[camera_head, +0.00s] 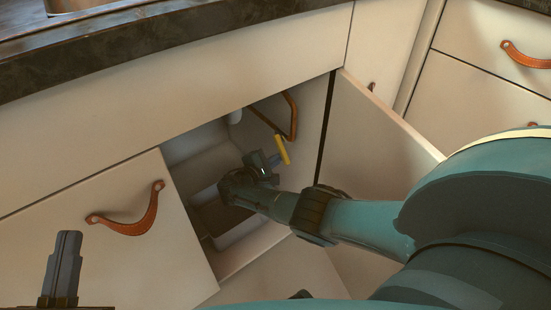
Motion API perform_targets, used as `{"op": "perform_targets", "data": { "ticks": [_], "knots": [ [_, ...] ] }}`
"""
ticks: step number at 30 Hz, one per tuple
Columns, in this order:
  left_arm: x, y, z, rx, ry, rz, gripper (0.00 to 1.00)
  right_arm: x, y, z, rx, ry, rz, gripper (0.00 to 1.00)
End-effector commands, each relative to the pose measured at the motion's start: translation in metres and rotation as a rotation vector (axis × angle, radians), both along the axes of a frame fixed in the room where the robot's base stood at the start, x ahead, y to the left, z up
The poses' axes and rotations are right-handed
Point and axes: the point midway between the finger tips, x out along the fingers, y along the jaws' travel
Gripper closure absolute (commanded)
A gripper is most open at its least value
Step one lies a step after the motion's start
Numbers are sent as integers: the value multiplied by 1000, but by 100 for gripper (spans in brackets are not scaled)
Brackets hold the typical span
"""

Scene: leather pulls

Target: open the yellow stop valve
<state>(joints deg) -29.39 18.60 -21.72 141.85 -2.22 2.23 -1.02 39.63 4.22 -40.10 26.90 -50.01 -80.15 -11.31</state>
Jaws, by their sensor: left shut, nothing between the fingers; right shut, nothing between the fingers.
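The yellow stop valve handle (283,150) is a short yellow bar inside the open cabinet under the counter, below a copper-coloured pipe (291,115). It stands tilted, close to upright in the picture. My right arm reaches in from the right, and my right gripper (273,160) is shut with nothing in it. Its tip is right beside the handle on its left; I cannot tell if they touch. The valve body is not clearly visible. My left gripper (68,240) is shut and empty at the lower left, in front of a closed cabinet front.
The open cabinet door (375,140) stands to the right of the opening. The dark countertop (130,45) runs above.

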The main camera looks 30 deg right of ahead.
Motion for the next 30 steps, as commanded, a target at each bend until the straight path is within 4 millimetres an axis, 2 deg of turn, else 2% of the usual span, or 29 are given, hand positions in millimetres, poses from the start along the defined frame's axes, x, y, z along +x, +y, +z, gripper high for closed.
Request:
{"op": "perform_targets", "data": {
  "ticks": [14,18,24,30],
  "knots": [
    [-5,-2,-10,-8,108,1,100,-6,-1,7,-10,117,-2,100],
    [-9,-3,-16,-1,155,9,100,-11,-1,11,-16,206,-3,100],
    [-8,0,-12,36,144,31,100,-19,-2,18,-30,378,-3,100],
    [-8,3,-12,77,139,51,100,-25,-3,24,-30,371,-2,100]
  ]
}}
